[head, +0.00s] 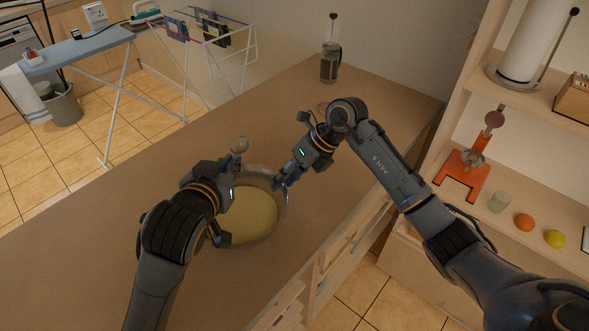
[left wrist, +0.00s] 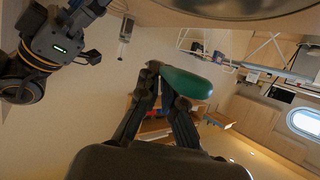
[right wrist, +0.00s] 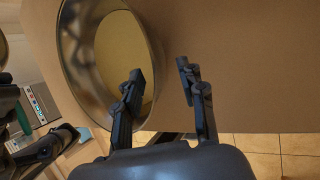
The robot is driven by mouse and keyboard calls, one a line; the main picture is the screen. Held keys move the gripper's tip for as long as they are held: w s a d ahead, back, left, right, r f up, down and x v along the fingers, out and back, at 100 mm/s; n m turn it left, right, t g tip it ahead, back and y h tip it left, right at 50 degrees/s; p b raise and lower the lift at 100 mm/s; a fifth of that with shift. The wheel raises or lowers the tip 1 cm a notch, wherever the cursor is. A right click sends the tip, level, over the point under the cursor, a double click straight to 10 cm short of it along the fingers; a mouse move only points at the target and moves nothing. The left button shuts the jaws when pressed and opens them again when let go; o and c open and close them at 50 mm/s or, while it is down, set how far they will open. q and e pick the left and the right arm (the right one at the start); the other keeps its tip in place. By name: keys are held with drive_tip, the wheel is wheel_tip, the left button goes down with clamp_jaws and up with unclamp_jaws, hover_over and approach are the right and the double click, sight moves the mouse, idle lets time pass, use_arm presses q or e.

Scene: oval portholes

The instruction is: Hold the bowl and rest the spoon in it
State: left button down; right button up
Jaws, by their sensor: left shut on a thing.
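The metal bowl (head: 284,212) stands on the counter with a pale yellow filling; in the right wrist view its rim (right wrist: 72,60) is at the left. My left gripper (left wrist: 168,80) is shut on the spoon's green handle (left wrist: 188,83). In the head view the spoon's grey head (head: 239,145) sticks out beyond the bowl's far left rim, and my left gripper hides the handle. My right gripper (right wrist: 160,80) is open at the bowl's right side, one finger over the inside and the other outside the rim. It also shows in the head view (head: 281,183).
A French press (head: 330,62) stands at the far end of the counter. Shelves at the right hold an orange juicer (head: 463,178), a glass (head: 499,202) and fruit. The counter (head: 110,240) left of the bowl is bare. An ironing board (head: 75,50) stands beyond it.

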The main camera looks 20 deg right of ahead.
sight(262, 204)
drive_tip(key=x, duration=0.7)
drive_tip(key=shift+a+f, duration=0.2)
drive_tip(key=shift+f, duration=0.05)
clamp_jaws()
